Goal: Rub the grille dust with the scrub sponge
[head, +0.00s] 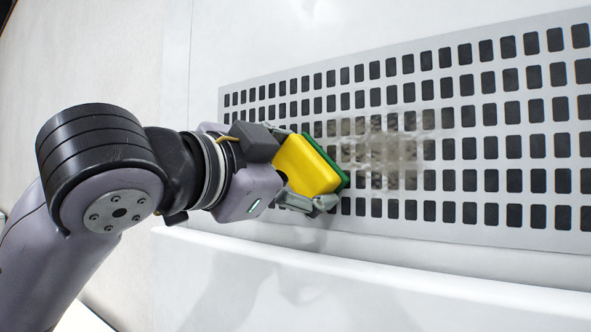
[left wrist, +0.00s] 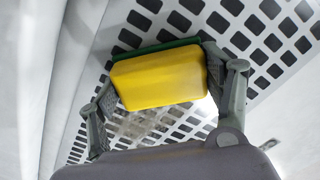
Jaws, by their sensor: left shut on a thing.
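The scrub sponge (head: 303,166) is a yellow block with a green scouring face. My left gripper (head: 299,172) is shut on it, with a finger on either side. In the head view the green face points right, toward the grille (head: 456,240). The sponge is at the left edge of the dust (head: 382,150), a brownish-grey smear over several grille slots. I cannot tell whether the green face touches the grille. In the left wrist view the sponge (left wrist: 160,80) sits between both fingers, and some dust (left wrist: 135,124) shows below it. My right gripper is not in view.
The grille is a long pale panel with rows of dark rectangular slots, set in a white wall (head: 270,35). A white ledge (head: 400,277) runs below it. The area in front of the grille's right part is clear.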

